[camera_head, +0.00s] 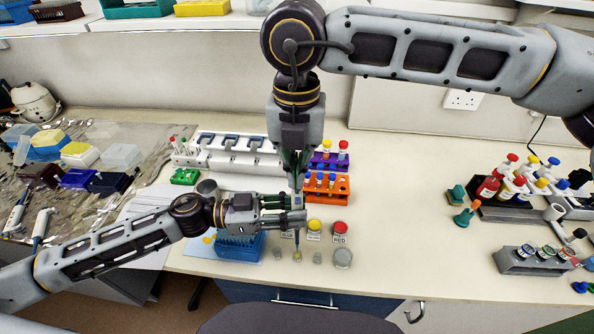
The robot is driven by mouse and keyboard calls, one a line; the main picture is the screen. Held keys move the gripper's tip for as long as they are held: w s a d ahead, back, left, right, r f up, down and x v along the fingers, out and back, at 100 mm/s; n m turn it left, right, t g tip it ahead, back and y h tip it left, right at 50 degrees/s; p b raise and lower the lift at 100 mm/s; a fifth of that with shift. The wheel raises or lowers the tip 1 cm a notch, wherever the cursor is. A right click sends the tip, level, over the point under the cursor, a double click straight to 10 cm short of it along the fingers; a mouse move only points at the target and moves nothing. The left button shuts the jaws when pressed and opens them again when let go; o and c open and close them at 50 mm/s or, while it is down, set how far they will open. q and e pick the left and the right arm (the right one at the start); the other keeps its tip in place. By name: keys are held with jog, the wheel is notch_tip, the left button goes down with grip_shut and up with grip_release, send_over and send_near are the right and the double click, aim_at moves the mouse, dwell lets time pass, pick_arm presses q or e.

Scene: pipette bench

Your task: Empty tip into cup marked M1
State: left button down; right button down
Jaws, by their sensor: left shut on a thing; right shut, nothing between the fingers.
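My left gripper (288,211) is shut on an upright pipette (297,202), with its blue-grey body showing at the fingers. The pipette's thin lower end (297,240) points down at a small cup (297,256) with a yellowish look. I cannot tell whether the tip is inside the cup or just above it. My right gripper (297,184) is shut and points straight down at the pipette's top end, hiding it. Small clear cups stand to the left (277,253) and right (317,258) of the yellowish one. The M1 mark is not legible.
Yellow-topped (314,226) and red-topped (340,228) pots stand behind the cups. A blue tip rack (238,246) is under my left wrist. An orange tube rack (327,187) stands close behind.

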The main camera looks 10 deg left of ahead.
jog(key=shift+r, duration=2.4)
pick_arm(q)
jog(key=shift+r, duration=0.1)
pick_arm(e)
jog(key=shift+r, duration=0.1)
